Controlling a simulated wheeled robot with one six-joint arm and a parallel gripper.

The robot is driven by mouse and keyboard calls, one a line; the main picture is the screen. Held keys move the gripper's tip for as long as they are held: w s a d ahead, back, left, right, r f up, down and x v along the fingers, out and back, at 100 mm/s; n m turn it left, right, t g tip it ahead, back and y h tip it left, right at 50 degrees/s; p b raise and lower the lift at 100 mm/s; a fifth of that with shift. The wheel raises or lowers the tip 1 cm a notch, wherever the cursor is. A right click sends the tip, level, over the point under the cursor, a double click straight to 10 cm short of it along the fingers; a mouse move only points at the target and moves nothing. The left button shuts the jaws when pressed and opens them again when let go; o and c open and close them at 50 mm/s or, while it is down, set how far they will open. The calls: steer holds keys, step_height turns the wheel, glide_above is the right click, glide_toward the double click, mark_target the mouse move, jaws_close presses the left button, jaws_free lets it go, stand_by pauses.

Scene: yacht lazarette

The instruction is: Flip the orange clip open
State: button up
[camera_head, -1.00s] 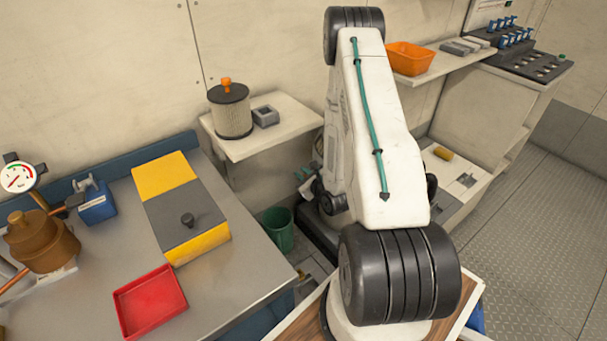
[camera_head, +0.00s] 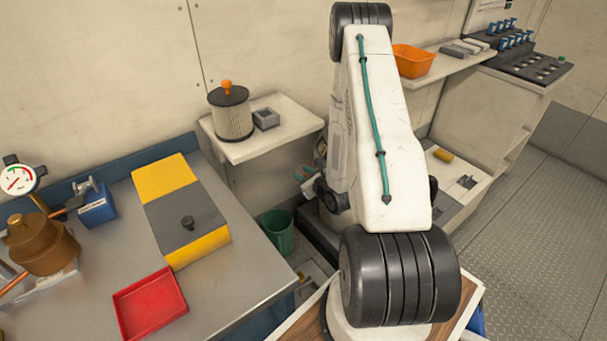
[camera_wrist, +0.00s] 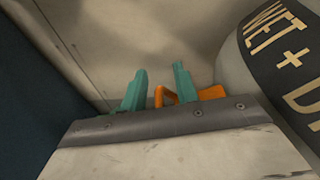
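In the wrist view, the orange clip (camera_wrist: 212,92) shows low behind my gripper's fingers. One bent part of it appears in the gap between the fingers, and another part lies right of the right finger. My gripper (camera_wrist: 160,69) has two teal fingers standing apart, so it is open. The clip's lower part is hidden behind a dark strip with screws. I cannot tell whether a finger touches the clip. In the head view, my arm largely hides the gripper and I cannot make out the clip.
A rounded pale drum with a dark lettered band (camera_wrist: 285,50) stands close on the right in the wrist view. In the head view, a shelf (camera_head: 270,140) holds a filter canister (camera_head: 231,112). A green bin (camera_head: 279,230) stands below. The workbench (camera_head: 240,285) is at left.

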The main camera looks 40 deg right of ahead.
steer(key=shift+s+r, duration=0.1)
steer(key=v, duration=0.7)
steer(key=shift+s, duration=0.25)
stand_by(0.5)
